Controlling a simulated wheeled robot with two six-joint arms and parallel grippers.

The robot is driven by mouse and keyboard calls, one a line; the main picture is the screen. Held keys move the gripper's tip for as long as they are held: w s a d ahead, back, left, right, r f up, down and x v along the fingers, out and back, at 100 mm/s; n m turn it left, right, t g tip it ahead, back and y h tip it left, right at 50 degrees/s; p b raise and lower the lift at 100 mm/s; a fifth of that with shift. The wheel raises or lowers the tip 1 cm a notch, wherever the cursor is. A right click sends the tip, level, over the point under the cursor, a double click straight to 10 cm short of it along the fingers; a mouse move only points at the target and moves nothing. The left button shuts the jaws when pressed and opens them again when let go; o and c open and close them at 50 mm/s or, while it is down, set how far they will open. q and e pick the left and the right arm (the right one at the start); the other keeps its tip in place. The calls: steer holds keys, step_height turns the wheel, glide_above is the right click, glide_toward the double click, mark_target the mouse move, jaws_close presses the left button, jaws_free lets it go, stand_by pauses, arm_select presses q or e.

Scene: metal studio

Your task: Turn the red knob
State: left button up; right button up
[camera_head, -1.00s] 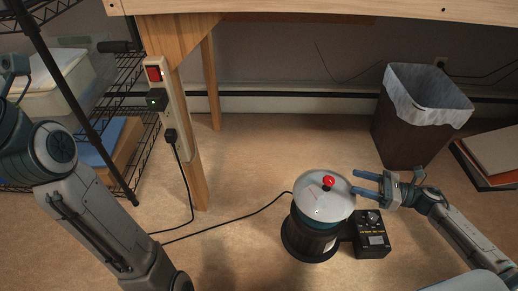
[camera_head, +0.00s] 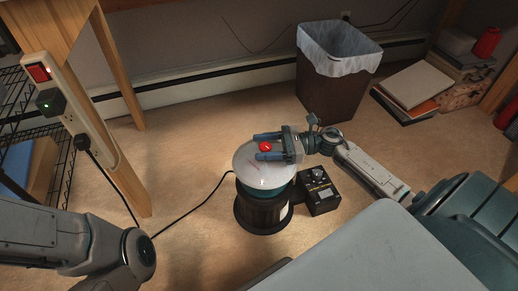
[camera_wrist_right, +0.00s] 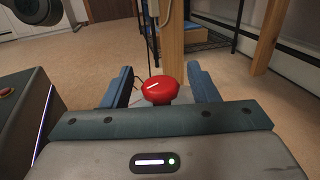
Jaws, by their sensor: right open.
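The red knob (camera_head: 265,147) sits on top of a white domed lid (camera_head: 250,172) on a dark round pot (camera_head: 262,213) on the floor. My right gripper (camera_head: 262,146) is open, with one blue finger on each side of the knob. In the right wrist view the knob (camera_wrist_right: 160,89) shows between the two fingers (camera_wrist_right: 158,86), with a white line mark on it. I cannot tell whether the fingers touch it. My left arm is at the lower left; its gripper is out of view.
A black control box (camera_head: 319,190) stands right of the pot. A black cord (camera_head: 195,210) runs to a power strip (camera_head: 75,110) on the table leg. A lined waste bin (camera_head: 334,80) and stacked books (camera_head: 420,85) stand behind on the right.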

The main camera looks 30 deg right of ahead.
steer(key=shift+x, duration=0.8)
steer(key=c, duration=1)
